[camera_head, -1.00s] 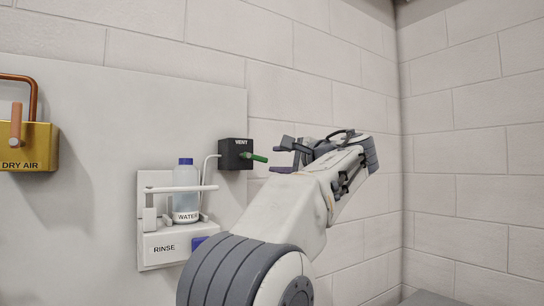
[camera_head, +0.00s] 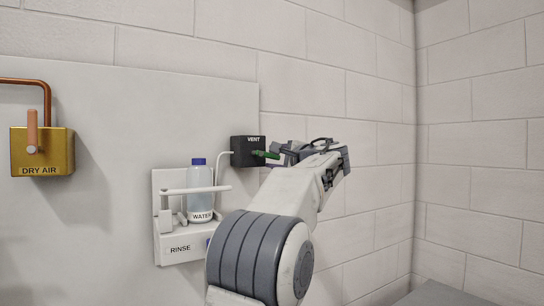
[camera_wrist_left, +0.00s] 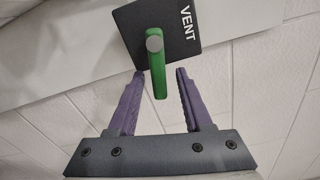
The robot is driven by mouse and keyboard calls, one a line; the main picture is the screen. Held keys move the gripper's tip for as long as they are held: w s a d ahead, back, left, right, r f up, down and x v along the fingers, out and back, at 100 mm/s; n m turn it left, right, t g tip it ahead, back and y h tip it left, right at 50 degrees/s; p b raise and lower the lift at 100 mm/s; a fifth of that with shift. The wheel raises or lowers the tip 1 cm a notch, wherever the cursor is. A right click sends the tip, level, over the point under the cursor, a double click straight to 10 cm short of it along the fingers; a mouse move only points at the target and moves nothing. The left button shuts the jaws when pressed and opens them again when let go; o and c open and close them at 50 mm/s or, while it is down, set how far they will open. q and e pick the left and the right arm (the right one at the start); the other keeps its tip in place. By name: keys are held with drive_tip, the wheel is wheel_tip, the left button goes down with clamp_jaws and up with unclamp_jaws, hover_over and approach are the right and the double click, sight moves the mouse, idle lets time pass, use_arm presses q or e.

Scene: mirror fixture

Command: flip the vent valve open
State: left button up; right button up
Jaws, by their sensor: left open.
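The vent valve is a black box (camera_head: 244,151) marked VENT on the wall panel, with a green lever (camera_head: 265,154) sticking out to the right. In the left wrist view the black box (camera_wrist_left: 165,28) is at the top and the green lever (camera_wrist_left: 158,70) hangs down from a grey pivot. My left gripper (camera_head: 274,157) is at the lever, coming from the right. In the wrist view its two purple fingers (camera_wrist_left: 158,73) are apart, one on each side of the lever's end, with gaps showing on both sides. My right gripper is not in view.
A rinse station (camera_head: 182,250) with a white bar and a water bottle (camera_head: 201,188) is below and left of the valve. A yellow DRY AIR box (camera_head: 60,152) with a copper pipe is farther left. Bare block wall lies right.

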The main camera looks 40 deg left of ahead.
use_arm(q)
clamp_jaws()
drive_tip(key=shift+r+n+b, duration=0.15)
drive_tip(key=shift+n+b, duration=0.4)
drive_tip(key=shift+n, duration=0.25)
drive_tip(key=shift+r+n, duration=0.4)
drive_tip(key=shift+n, duration=0.2)
unclamp_jaws()
